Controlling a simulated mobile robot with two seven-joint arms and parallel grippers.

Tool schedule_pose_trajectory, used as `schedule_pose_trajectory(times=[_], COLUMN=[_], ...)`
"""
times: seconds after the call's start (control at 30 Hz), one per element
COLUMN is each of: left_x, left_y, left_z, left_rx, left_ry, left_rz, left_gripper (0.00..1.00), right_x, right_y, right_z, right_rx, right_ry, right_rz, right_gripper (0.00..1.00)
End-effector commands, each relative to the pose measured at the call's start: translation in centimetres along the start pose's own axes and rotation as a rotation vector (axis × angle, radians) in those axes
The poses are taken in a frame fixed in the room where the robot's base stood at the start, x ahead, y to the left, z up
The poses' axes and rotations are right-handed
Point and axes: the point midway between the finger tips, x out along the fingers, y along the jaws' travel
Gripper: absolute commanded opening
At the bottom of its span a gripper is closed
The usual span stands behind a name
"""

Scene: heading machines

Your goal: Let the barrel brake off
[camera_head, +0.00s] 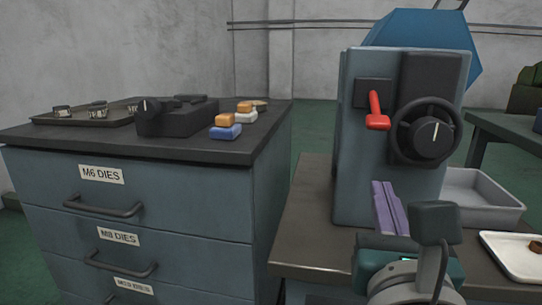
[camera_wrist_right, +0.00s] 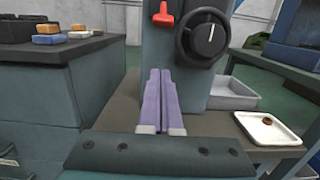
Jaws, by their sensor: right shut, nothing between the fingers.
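A red lever (camera_head: 376,112) sits on a dark plate on the front of the blue-grey machine (camera_head: 358,165); its thin end is up and its wide end is down. The lower part of the red lever (camera_wrist_right: 163,17) also shows at the top of the right wrist view. A blue many-sided barrel (camera_head: 425,33) stands behind the machine. My right gripper (camera_head: 382,186) has purple fingers, shut and empty, in front of the machine and below the lever, apart from it. The fingers (camera_wrist_right: 160,76) also show in the right wrist view. My left gripper is out of view.
A black handwheel (camera_head: 400,140) with a dial is right of the lever. A grey bin (camera_head: 485,190) and a white tray (camera_head: 515,262) with a brown piece are at right. A drawer cabinet (camera_head: 185,225) with a control box (camera_head: 178,120) and colored blocks (camera_head: 226,127) stands at left.

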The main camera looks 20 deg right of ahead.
Motion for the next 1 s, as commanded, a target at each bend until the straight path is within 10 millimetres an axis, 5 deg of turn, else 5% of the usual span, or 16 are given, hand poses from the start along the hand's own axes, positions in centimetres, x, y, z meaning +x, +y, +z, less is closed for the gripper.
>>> schedule_pose_trajectory(times=[0.47,0.93,1.0], left_x=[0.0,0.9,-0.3], left_y=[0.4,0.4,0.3], left_z=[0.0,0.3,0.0], left_rx=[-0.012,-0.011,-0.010], left_ry=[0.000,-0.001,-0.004], left_rz=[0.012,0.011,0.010], left_gripper=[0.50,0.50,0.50], right_x=[0.9,10.2,9.7], right_y=[0.1,0.0,0.1], right_z=[0.0,0.0,1.7], right_rx=[-0.002,0.000,0.003], right_ry=[-0.001,-0.002,0.001], right_rz=[0.002,-0.001,0.002], right_gripper=[0.00,0.00,0.00])
